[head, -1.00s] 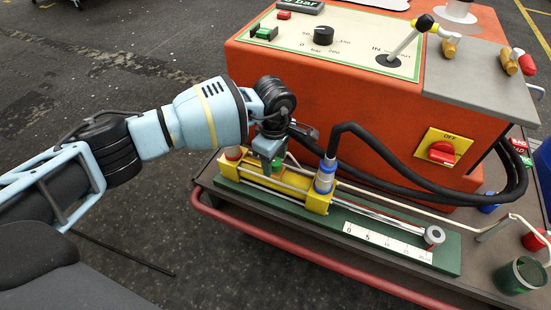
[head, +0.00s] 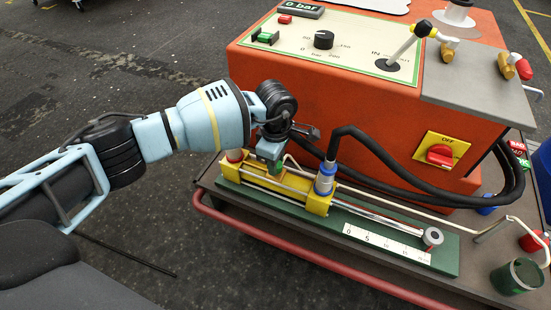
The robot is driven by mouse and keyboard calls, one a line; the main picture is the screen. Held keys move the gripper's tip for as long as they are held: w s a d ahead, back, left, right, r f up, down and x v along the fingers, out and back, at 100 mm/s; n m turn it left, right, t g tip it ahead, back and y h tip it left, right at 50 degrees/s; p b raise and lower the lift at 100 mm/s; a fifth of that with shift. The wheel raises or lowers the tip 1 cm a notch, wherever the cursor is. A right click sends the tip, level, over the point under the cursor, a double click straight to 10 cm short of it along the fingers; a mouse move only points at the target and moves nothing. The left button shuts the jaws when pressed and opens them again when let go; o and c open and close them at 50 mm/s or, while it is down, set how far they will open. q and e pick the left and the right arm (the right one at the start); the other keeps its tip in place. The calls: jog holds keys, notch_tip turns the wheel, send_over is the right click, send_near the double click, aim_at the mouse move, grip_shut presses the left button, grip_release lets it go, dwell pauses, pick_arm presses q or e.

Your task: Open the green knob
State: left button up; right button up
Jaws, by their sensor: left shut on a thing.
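My left gripper (head: 271,149) reaches in from the left and points down at the yellow cylinder (head: 278,189) on the green base plate. It is shut on the green knob (head: 276,166), a small green part just above the cylinder's back edge. The fingers hide most of the knob, so how far it is turned cannot be seen. A red-topped fitting (head: 234,156) stands just left of the gripper at the cylinder's left end. My right gripper is not in view.
A blue-and-silver hose fitting (head: 326,178) with a black hose (head: 385,155) stands right of the gripper. A red rail (head: 290,261) runs along the front.

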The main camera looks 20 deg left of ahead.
pick_arm(q)
jog(key=n+p, duration=0.2)
jog(key=n, duration=0.1)
jog(key=shift+r+n, duration=0.15)
jog(key=shift+n, duration=0.25)
jog(key=shift+n+p, duration=0.45)
jog(key=shift+n, duration=0.85)
jog(key=o, duration=0.9)
jog(key=shift+c, duration=0.2)
jog(key=shift+o, duration=0.5)
